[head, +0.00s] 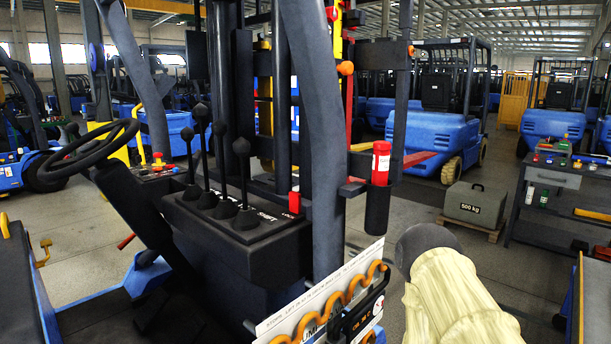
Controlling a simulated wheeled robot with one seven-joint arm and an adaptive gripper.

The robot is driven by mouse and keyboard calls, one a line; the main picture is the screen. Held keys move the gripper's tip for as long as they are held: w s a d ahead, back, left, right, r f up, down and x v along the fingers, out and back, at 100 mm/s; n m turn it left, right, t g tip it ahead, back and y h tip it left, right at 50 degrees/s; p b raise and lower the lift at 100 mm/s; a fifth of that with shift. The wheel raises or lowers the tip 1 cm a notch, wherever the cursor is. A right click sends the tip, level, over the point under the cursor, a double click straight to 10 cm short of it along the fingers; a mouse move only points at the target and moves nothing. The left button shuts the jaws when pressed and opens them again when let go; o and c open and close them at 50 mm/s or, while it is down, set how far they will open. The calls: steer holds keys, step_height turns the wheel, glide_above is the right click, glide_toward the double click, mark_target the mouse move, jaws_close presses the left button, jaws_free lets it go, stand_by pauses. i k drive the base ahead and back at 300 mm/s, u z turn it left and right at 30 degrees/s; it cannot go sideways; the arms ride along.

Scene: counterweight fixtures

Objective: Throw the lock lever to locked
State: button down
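A forklift lever console (235,220) stands left of centre in the head view, with several black-knobbed levers (242,150) rising from it, roughly upright. At the console's right end is a small red piece (294,201) with faint white lettering that seems to read LOCK. I take it as the lock lever or its marking, but it is small and partly behind the dark post, so its position cannot be read. A cream arm link with a dark rounded end, which looks like mine, shows at the lower right. My gripper does not show.
A thick dark post (318,120) rises just right of the console. A white placard (320,300) with an orange wavy strip is in front. A red cylinder (381,163) sits in a black holder. A steering wheel (92,150) is at left. A 500 kg block (476,204) stands behind.

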mark_target(295, 197)
steer(key=z, duration=0.2)
steer(key=i, duration=0.95)
steer(key=z, duration=0.2)
